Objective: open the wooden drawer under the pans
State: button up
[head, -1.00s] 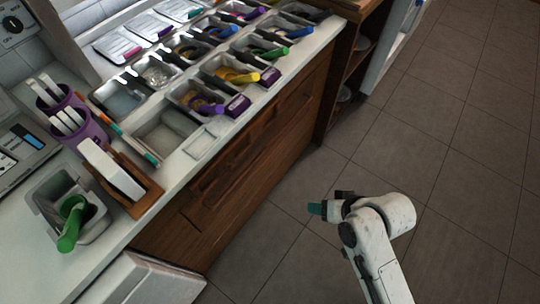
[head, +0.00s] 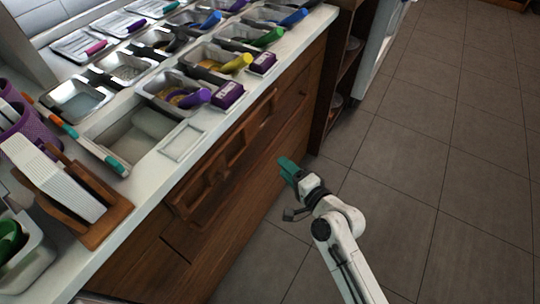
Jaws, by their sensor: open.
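The wooden drawer (head: 228,152) is in the dark brown counter front, just below the countertop that holds the pans (head: 185,92). It looks closed, flush with the front. A long raised wooden handle runs along it, slanting from lower left to upper right. My gripper (head: 286,170) has teal fingertips and is to the right of the drawer front, pointing up and left toward the counter. It looks apart from the handle and holds nothing that I can see. The gap between its fingers is hard to see from this angle.
A white countertop edge (head: 215,125) overhangs the drawer. A wooden napkin holder (head: 105,222) stands at the left, near a purple basket (head: 35,127). Open wooden shelves (head: 340,75) stand beyond the counter. The tiled floor (head: 420,170) at the right is clear.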

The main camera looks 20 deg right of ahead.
jog(key=x, duration=0.8)
jog(key=shift+b, duration=0.45)
jog(key=shift+c, duration=0.3)
jog(key=shift+f, duration=0.1)
grip_shut()
